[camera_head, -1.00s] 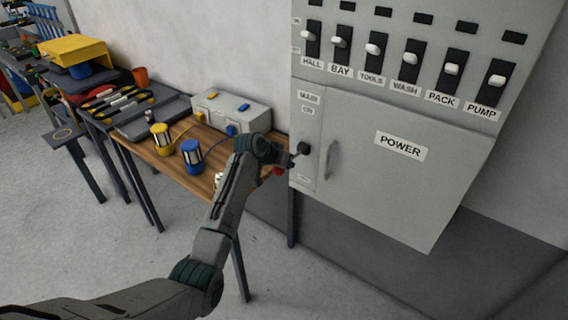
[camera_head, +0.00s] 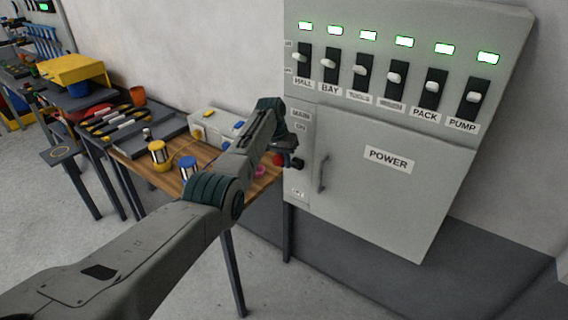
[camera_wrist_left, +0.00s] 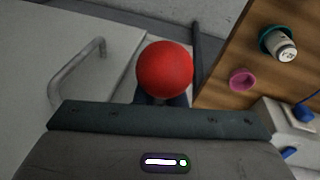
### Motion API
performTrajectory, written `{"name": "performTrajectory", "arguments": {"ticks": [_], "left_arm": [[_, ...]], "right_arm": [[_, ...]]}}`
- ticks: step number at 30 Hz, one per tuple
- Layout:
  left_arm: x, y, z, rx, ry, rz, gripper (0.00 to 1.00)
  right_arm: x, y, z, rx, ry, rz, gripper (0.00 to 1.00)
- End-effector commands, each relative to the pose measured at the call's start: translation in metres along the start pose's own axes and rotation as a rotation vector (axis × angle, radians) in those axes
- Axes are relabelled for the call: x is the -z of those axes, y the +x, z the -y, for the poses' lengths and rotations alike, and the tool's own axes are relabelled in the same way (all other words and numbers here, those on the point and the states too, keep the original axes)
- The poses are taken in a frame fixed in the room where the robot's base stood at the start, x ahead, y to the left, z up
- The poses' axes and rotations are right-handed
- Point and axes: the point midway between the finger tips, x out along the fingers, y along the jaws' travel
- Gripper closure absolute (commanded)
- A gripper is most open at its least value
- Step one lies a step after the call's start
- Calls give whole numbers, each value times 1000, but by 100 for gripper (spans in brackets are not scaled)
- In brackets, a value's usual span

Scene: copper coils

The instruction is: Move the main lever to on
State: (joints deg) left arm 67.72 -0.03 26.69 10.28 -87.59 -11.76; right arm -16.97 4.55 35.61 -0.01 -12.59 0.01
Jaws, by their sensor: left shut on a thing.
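The main lever has a red ball knob (camera_head: 278,160) and a dark pivot (camera_head: 297,164) on the left strip of the grey power cabinet (camera_head: 350,205). The strip has a MAIN ON label (camera_head: 300,121) above the pivot and a small label near its bottom. My left gripper (camera_head: 285,149) is at the lever, shut on it; its fingers are mostly hidden behind my wrist. In the left wrist view the red ball (camera_wrist_left: 164,70) stands just beyond the dark fingers (camera_wrist_left: 160,99). The indicator lights (camera_head: 404,41) above the switches glow green. My right gripper is not in view.
A row of labelled switches (camera_head: 393,78) sits above the cabinet door, which has a handle (camera_head: 322,174). A wooden table (camera_head: 178,178) left of the cabinet holds yellow and blue cylinders, a grey box (camera_head: 208,129) and a pink ring (camera_wrist_left: 242,80).

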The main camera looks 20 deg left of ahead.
Motion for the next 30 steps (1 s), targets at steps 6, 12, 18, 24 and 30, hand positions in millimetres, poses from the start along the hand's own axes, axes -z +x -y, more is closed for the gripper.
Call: {"name": "performTrajectory", "arguments": {"ticks": [6, 12, 18, 24, 30], "left_arm": [[4, -6, -1, 4, -1, 3, 100], [4, -6, -1, 5, -1, 4, 100], [4, -7, -1, 5, -1, 3, 82], [3, -5, -1, 4, -1, 8, 69], [3, -6, 0, 4, -1, 9, 69]], "right_arm": [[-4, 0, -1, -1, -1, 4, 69], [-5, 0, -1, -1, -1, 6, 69], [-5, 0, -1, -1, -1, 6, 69], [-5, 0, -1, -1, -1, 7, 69], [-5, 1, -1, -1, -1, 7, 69]]}}
